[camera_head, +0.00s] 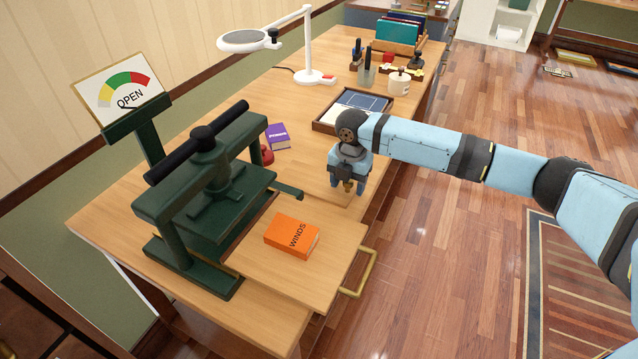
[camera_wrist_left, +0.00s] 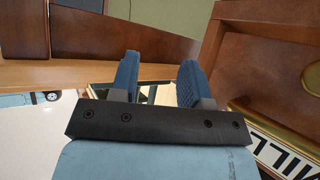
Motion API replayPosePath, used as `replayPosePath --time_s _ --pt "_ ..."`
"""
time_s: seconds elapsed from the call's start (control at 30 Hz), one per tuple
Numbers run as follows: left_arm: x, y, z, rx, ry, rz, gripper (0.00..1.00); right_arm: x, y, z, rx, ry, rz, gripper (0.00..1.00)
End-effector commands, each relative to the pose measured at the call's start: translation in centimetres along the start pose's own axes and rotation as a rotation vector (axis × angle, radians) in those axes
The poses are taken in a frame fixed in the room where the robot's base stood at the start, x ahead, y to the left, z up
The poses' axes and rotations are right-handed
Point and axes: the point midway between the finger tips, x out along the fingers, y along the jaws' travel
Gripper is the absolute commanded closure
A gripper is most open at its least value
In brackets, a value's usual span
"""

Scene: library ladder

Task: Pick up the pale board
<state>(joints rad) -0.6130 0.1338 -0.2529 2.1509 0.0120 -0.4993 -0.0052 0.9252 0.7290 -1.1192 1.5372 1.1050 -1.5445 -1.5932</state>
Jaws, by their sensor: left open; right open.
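A pale wooden board (camera_head: 342,244) lies flat at the front of the table, its inner edge by the green press (camera_head: 205,195). An orange book marked WINDS (camera_head: 291,236) lies on it, and a brass handle (camera_head: 362,275) is at its right edge. I cannot tell for sure that this is the task's board. My right gripper (camera_head: 348,185) points down just beyond the board's far corner, open; a small brass-coloured thing shows between its fingers. My left gripper (camera_wrist_left: 157,78) is open with nothing seen between its fingers, facing brown wood; it is outside the head view.
A purple book (camera_head: 278,136) and a red object (camera_head: 267,155) lie behind the press. A dark-framed tray (camera_head: 325,124), white lamp (camera_head: 313,77) and white pot (camera_head: 399,83) stand farther back. A sign reading OPEN (camera_head: 125,92) stands at left.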

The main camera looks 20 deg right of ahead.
Motion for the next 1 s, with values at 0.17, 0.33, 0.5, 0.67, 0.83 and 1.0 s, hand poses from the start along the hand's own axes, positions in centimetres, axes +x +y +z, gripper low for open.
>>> replayPosePath --time_s 0.17,0.33,0.5,0.67,0.83,1.0 --pt "-0.1 0.0 -0.2 0.000 0.003 0.000 0.57 -0.1 0.0 0.0 0.000 0.000 0.000 0.67" --pt "-0.1 0.0 -0.1 0.000 0.003 0.000 0.57 -0.1 0.0 0.0 0.000 0.000 0.001 0.98" --pt "0.0 0.0 0.1 0.000 -0.001 0.000 0.57 -0.1 0.0 0.0 0.000 0.000 0.001 0.99" --pt "-0.1 0.0 0.1 0.001 -0.005 0.000 0.57 -1.2 0.1 0.0 0.000 0.000 0.004 0.99" --pt "-0.3 0.0 -0.2 0.004 -0.010 -0.003 0.57 -4.5 0.1 0.1 -0.001 -0.001 0.005 0.99" --pt "-0.5 -0.1 -0.4 -0.001 -0.013 -0.003 0.57 -7.8 0.1 0.0 0.000 0.000 0.004 0.99"
